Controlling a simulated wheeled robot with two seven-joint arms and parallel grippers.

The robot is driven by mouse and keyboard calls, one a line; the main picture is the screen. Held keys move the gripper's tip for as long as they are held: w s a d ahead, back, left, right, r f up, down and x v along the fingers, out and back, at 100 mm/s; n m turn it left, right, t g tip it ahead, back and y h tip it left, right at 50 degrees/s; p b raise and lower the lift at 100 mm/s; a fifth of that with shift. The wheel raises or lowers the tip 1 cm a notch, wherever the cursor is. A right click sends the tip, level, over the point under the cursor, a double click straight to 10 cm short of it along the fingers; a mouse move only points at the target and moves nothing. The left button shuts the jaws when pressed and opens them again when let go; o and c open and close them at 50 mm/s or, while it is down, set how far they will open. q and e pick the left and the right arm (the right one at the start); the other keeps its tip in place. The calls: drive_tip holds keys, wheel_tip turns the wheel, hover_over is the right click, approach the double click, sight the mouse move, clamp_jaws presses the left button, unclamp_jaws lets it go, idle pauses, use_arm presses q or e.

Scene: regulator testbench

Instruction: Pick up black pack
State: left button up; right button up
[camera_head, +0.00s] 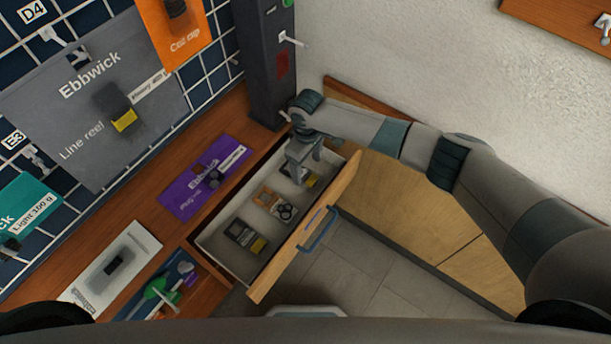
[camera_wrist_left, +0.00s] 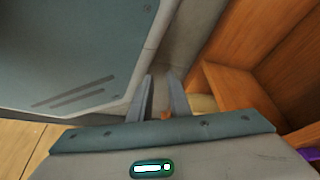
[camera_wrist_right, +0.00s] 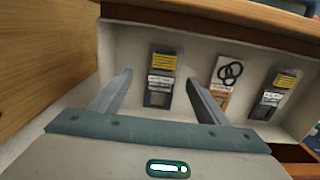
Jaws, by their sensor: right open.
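The open drawer holds two similar dark packs with yellow labels. One dark pack (camera_head: 245,236) lies at the drawer's near-left end; it is at the right in the right wrist view (camera_wrist_right: 273,94). The other dark pack (camera_head: 313,179) lies at the far end, partly hidden by my right gripper (camera_head: 301,173); in the right wrist view this dark pack (camera_wrist_right: 161,76) shows between and beyond the fingertips. My right gripper is open and empty above it. My left gripper (camera_wrist_left: 161,80) shows only in its own wrist view, with a narrow gap between its fingers and nothing held.
A brown pack with black rings (camera_head: 275,203) lies between the dark packs. The drawer front (camera_head: 295,253) has a blue handle (camera_head: 319,231). A purple plug pack (camera_head: 206,178) lies on the wooden counter. A dark post (camera_head: 268,75) stands behind the drawer's far end.

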sight(306, 175)
drive_tip(key=f, duration=0.3)
drive_tip(key=shift+s+a+f, duration=0.1)
drive_tip(key=shift+s+a, duration=0.05)
drive_tip(key=shift+s, duration=0.05)
drive_tip(key=shift+f, duration=0.35)
use_arm(q)
drive_tip(key=s, duration=0.1)
drive_tip(key=s+a, duration=0.1)
drive_tip(key=s+f, duration=0.1)
drive_tip(key=shift+s+a+g, duration=0.2)
drive_tip(key=shift+s+g, duration=0.1)
drive_tip(key=shift+g, duration=0.1)
drive_tip(key=shift+w+r, duration=0.1)
use_arm(e)
drive_tip(key=c, duration=1.2)
